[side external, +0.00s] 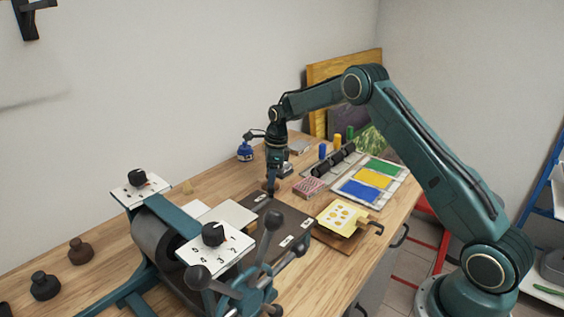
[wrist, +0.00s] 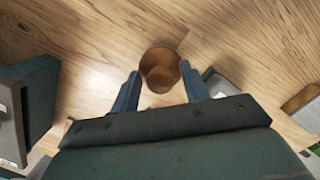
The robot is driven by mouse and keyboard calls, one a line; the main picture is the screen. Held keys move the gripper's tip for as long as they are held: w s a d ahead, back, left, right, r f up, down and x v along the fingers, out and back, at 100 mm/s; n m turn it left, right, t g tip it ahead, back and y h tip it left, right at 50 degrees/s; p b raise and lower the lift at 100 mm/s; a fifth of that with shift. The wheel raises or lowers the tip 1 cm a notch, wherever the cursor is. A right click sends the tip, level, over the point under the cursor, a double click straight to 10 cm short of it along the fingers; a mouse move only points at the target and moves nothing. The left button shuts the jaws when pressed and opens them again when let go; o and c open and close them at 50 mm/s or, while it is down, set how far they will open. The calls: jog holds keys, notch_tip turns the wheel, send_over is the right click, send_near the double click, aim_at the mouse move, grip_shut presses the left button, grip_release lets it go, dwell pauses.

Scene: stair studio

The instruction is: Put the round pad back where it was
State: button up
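A round brown pad (wrist: 160,62) shows between my gripper's fingers in the wrist view, with a smaller rounded part toward the camera. My gripper (wrist: 160,70) points down over it, one finger on each side. The fingers look slightly apart from it, with thin gaps; contact is hard to judge. In the side view my gripper (side external: 271,190) is low at the back edge of a dark board (side external: 262,212), and the pad is a small brown shape there, partly hidden by the fingers. Two dark round-based knobbed pieces (side external: 45,287) (side external: 81,252) stand at the left of the wooden table.
A press with dials (side external: 215,250) and a spoked handle fills the front. Bare table (side external: 125,225) lies at left.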

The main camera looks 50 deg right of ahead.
aim_at(276, 184)
dwell(0.3)
notch_tip(276, 184, up, 12)
jog(key=s+d, duration=0.1)
jog(key=shift+d, duration=0.15)
dwell(0.5)
jog(key=shift+s+r, duration=0.15)
dwell(0.4)
jog(key=s+a+r+n+t, duration=0.1)
jog(key=s+a+r+n, duration=0.45)
jog(key=s+r, duration=0.25)
jog(key=s+a+r+n+t, duration=0.1)
jog(key=s+a+r+n, duration=0.4)
jog(key=s+r+n, duration=0.3)
jog(key=s+a+f+n+t, duration=0.1)
jog(key=s+n, duration=0.5)
jog(key=s, duration=0.6)
jog(key=s+a+f+n+t+h, duration=0.1)
jog(key=s+a+f+n, duration=0.2)
jog(key=s+n, duration=0.4)
jog(key=s, duration=0.5)
jog(key=shift+a+f, duration=0.3)
jog(key=shift+f, duration=0.1)
